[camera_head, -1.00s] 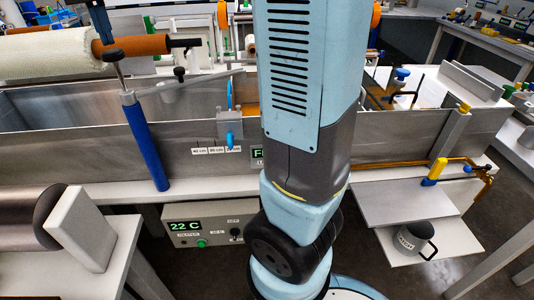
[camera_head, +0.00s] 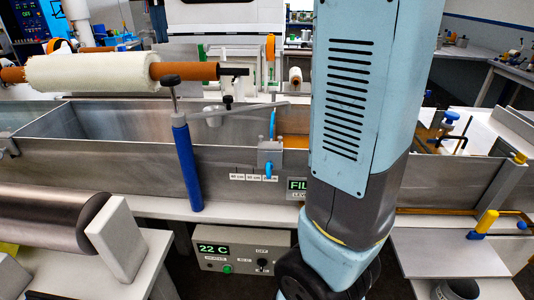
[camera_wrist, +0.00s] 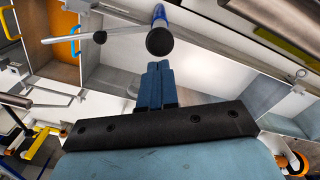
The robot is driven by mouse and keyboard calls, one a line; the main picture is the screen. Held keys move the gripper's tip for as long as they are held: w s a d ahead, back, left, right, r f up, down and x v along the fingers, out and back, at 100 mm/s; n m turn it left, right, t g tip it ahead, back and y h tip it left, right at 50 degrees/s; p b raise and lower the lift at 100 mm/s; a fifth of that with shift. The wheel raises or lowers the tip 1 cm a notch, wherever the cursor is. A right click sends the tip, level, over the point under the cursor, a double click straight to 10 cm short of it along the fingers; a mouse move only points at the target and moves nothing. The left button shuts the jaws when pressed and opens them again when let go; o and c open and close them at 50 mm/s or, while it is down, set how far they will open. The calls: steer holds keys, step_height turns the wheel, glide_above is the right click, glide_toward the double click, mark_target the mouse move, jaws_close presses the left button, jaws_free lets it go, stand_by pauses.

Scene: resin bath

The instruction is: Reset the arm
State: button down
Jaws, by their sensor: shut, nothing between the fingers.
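My arm stands in front of the bath in the head view and hides part of its right side; the gripper itself is out of that view. In the wrist view my gripper (camera_wrist: 159,68) shows two blue fingers pressed together, with nothing between them. Beyond the fingertips is the black knob of a blue-handled lever (camera_wrist: 160,40), which seems apart from them. The same blue lever (camera_head: 187,165) stands upright at the bath's front in the head view.
The long metal bath (camera_head: 110,160) spans the view. A white roll on an orange core (camera_head: 90,72) lies above it. A heater box (camera_head: 240,250) reads 22 C. A grey roller (camera_head: 50,215) is at left. A grey shelf (camera_head: 450,255) juts out at right, with a mug (camera_head: 458,290) below.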

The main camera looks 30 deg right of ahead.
steer(key=s+d+f+t, duration=0.2)
steer(key=s+d+f, duration=0.4)
steer(key=s, duration=0.4)
steer(key=s+d+f+t, duration=0.3)
steer(key=s+d+f, duration=0.3)
steer(key=s+f, duration=0.3)
steer(key=shift+s+d+f+n+t, duration=0.2)
steer(key=shift+s+f+n+t, duration=0.1)
steer(key=shift+s, duration=0.9)
